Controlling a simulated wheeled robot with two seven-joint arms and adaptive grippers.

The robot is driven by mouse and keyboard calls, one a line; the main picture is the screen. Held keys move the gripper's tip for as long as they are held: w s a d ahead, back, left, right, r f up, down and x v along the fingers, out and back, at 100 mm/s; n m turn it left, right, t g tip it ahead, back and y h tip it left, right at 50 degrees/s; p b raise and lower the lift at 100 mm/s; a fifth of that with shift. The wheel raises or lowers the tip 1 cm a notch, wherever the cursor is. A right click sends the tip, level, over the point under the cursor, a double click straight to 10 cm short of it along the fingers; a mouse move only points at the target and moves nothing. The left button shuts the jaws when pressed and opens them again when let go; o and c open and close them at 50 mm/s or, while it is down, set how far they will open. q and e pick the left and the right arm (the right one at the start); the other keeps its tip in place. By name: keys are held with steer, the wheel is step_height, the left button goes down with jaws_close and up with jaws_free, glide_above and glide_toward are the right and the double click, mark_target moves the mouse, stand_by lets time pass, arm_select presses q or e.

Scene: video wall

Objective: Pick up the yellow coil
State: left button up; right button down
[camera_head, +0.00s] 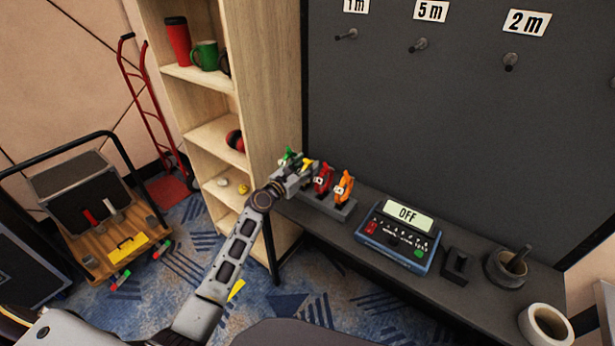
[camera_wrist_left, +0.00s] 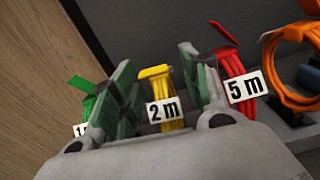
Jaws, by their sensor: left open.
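The yellow coil (camera_head: 307,164) stands in a row of coils on the dark shelf below the wall panel. It also shows in the left wrist view (camera_wrist_left: 178,88), with a "2 m" label in front of it. My left gripper (camera_head: 297,174) is at the row, and in the left wrist view its open fingers (camera_wrist_left: 157,65) stand one on each side of the yellow coil. I cannot tell whether they touch it. The gripper hides part of the coil and its holder. My right gripper is not in view.
A green coil (camera_wrist_left: 86,98) is left of the fingers; a red coil (camera_wrist_left: 232,68) and an orange coil (camera_wrist_left: 290,65) are to the right. A blue device reading "OFF" (camera_head: 398,238) stands further right. A wooden shelf unit (camera_head: 268,100) rises close on the left.

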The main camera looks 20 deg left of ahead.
arm_select(q)
steer(key=shift+x, duration=1)
jaws_close()
